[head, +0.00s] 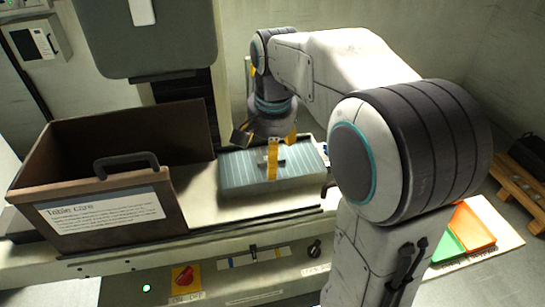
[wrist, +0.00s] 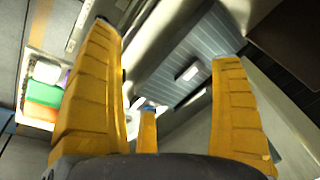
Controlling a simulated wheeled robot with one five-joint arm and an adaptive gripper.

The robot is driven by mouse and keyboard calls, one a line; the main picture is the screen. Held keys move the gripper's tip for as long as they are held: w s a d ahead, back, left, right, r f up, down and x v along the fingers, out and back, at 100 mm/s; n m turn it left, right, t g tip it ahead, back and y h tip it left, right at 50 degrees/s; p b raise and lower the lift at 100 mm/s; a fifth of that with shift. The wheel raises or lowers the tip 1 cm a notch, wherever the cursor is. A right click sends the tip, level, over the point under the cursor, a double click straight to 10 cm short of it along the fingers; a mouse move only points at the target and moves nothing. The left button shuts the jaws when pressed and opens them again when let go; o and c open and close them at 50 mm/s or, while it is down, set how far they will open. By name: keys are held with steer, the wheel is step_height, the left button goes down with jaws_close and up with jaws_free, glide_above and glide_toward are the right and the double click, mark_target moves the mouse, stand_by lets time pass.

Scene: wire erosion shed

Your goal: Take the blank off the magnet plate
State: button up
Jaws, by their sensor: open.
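The magnet plate (head: 235,170) is a grey-blue striped block on the machine table. It also shows in the wrist view (wrist: 206,45). I cannot tell the exact height of the fingertips above the blank.
A brown open box labelled "Table care" (head: 105,212) with a dark handle stands left of the plate. A small blue-and-white part (head: 324,148) sits at the plate's right end. Green (head: 444,245) and orange (head: 472,228) trays lie at lower right. A red knob (head: 185,277) is on the front panel.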

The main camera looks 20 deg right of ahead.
steer(key=w+d+f+m+g, duration=0.1)
steer(key=w+d+f+m, duration=0.1)
steer(key=w, duration=0.2)
steer(key=w+d+f+m, duration=0.2)
steer(key=w+m, duration=0.1)
steer(key=w, duration=0.2)
steer(key=m+g+b, duration=0.1)
steer(key=m, duration=0.4)
glide_toward(261, 160)
steer(key=d, duration=0.1)
steer(key=s+d+f, duration=0.1)
steer(key=d+f, duration=0.1)
steer(key=shift+s, duration=0.25)
steer(key=shift+w+d+f+m, duration=0.15)
steer(key=shift+f+m, duration=0.25)
steer(key=shift+f, duration=0.15)
steer(key=shift+w+f, duration=0.2)
steer(key=shift+f, duration=3.2)
steer(key=shift+c, duration=0.3)
steer(key=c, duration=1.2)
steer(key=shift+r, duration=0.1)
steer(key=shift+c, duration=0.5)
steer(key=shift+r, duration=0.1)
